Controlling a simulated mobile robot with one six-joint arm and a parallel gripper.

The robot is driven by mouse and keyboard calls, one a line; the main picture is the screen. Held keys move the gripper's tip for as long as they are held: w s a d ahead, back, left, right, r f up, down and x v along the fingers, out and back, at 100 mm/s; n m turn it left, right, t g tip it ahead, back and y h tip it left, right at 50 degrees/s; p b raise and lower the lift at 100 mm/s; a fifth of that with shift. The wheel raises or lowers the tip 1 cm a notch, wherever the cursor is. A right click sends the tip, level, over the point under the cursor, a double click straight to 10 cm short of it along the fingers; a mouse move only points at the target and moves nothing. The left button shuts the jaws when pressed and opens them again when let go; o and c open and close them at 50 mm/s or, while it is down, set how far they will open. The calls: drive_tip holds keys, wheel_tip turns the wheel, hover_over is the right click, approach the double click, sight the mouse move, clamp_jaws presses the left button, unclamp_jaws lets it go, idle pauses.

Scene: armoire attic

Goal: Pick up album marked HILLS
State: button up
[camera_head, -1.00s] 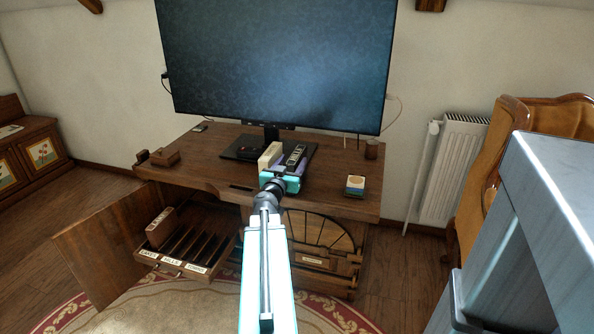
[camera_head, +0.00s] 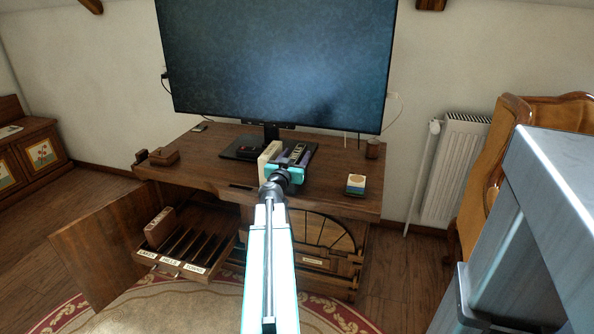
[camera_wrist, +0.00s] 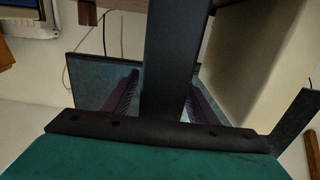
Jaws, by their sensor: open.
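A dark album (camera_head: 298,153) with a pale label stands on the desk in front of the monitor; its lettering is too small to read surely. In the wrist view the dark album (camera_wrist: 168,70) stands between my two purple fingers, with a gap on either side. My gripper (camera_head: 289,160) is open around it in the head view, also seen in the wrist view (camera_wrist: 160,100). A cream block-like album (camera_head: 268,158) stands just left of my gripper. It shows at the right in the wrist view (camera_wrist: 250,55).
A pulled-out rack (camera_head: 170,262) below has slots labelled LAKES, HILLS and TOWNS; a brown album (camera_head: 159,228) stands in its left slot. The monitor (camera_head: 275,60) rises close behind. A small box (camera_head: 356,184) sits on the desk at right.

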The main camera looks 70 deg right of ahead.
drive_tip(key=shift+d, duration=0.5)
drive_tip(key=shift+c, duration=0.3)
clamp_jaws()
